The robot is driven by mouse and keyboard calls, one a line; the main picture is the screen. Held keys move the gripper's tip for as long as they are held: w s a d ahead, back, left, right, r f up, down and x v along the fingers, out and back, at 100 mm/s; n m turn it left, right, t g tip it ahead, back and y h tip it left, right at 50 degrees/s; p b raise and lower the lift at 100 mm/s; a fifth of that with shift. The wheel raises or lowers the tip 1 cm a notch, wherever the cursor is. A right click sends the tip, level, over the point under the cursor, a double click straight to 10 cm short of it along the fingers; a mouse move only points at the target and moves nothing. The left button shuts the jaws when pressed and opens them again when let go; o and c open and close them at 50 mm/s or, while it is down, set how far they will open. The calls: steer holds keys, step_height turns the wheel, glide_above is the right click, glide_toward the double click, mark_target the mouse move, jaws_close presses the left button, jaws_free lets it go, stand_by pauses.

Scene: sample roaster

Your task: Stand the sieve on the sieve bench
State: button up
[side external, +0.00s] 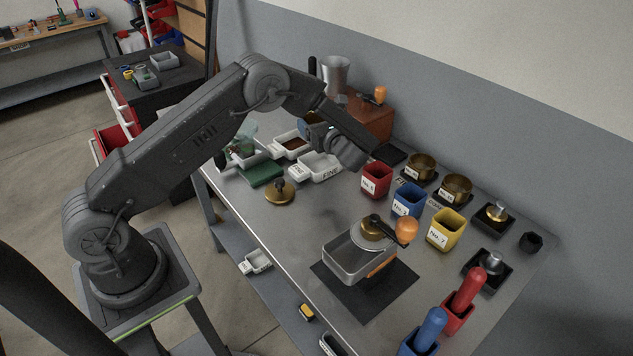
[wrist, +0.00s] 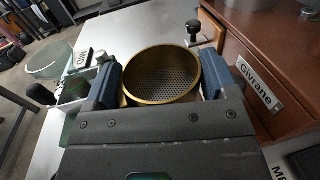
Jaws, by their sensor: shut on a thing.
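The sieve (wrist: 162,78) is a round brass ring with a perforated grey mesh floor. In the wrist view it sits between the two blue fingers of my gripper (wrist: 160,82), which are shut on its sides. The mesh faces the camera and the sieve's lower edge is hidden by the gripper body. In the side view my gripper (side external: 313,127) is at the back of the table, beside the brown grinder box, mostly hidden by my wrist; the sieve cannot be made out there. I cannot tell for certain which thing is the sieve bench.
White trays (side external: 318,166) and a green block (side external: 262,173) lie in front of my gripper. A brown box (side external: 369,121) stands close to its right. Red (side external: 376,180), blue (side external: 408,200) and yellow (side external: 446,231) cups stand further right. A brass lid (side external: 280,193) lies near the front edge.

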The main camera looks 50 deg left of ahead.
steer(key=s+d+f+m+t+h, duration=0.1)
steer(key=s+d+m+t+h, duration=0.9)
steer(key=d+t, duration=0.35)
steer(key=s+a+r+n+g+y, duration=0.2)
steer(key=s+a+r+y, duration=0.15)
steer(key=a, duration=0.45)
steer(key=s+a+r+n+g+y, duration=0.25)
steer(key=a+r, duration=0.25)
steer(key=a, duration=0.3)
steer(key=s+a+r+n+g+y, duration=0.2)
steer(key=s+a+r+g, duration=0.3)
steer(key=s+a, duration=0.5)
steer(key=shift+s+a+r+n+y, duration=0.4)
steer(key=shift+a+r+n, duration=0.15)
steer(key=shift+a+r, duration=0.55)
steer(key=shift+w+a+f, duration=0.1)
steer(key=shift+w+f, duration=0.05)
steer(key=shift+f, duration=0.05)
steer(key=w+d+f, duration=0.1)
steer(key=w+f, duration=0.1)
steer(key=w, duration=0.1)
steer(key=w+d+f, duration=0.2)
steer(key=w, duration=0.1)
steer(key=w+d+f, duration=0.2)
steer(key=w, duration=0.2)
steer(key=shift+f, duration=0.35)
steer(key=shift+w+f, duration=0.2)
steer(key=shift+f, duration=1.75)
